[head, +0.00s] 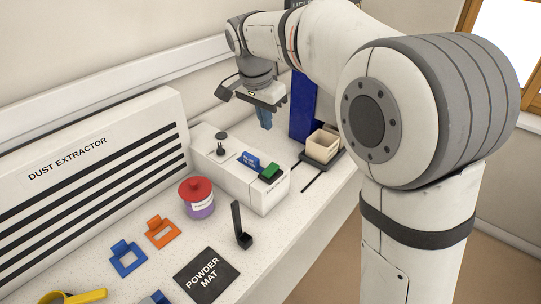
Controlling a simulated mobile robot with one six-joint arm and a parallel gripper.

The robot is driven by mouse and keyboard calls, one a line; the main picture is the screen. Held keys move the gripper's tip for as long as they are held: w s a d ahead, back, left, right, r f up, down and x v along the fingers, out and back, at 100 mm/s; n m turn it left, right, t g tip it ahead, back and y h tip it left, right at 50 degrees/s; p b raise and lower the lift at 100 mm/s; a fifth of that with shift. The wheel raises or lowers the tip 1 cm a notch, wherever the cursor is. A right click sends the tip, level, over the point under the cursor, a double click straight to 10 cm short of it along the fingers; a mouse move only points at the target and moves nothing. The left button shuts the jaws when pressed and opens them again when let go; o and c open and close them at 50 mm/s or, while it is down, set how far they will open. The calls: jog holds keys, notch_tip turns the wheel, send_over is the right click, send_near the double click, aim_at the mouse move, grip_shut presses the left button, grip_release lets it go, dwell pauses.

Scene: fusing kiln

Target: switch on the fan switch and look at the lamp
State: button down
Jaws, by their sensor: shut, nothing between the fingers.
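On top of the box stand a small dark post with a round disc (221,136), a blue label plate (250,161) and a green block on a dark base (270,171). The label is too small to read fully. I cannot tell which of these parts is the fan switch or the lamp, and no lit lamp shows.
A white dust extractor (90,170) stands at the left. On the counter are a red-lidded jar (197,198), an orange piece (162,232), a blue piece (127,258), a black upright stand (240,227) and a powder mat (207,276). A beige bin (322,145) sits behind right.

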aim_at(274, 165)
jog(key=shift+f, duration=0.1)
jog(key=f, duration=0.4)
jog(key=w+d+f+p, duration=0.1)
jog(key=f, duration=0.4)
jog(key=w+f+p, duration=0.1)
jog(key=f, duration=0.3)
jog(key=shift+w+d+f, duration=0.15)
jog(key=shift+d+f, duration=0.1)
jog(key=shift+d, duration=0.15)
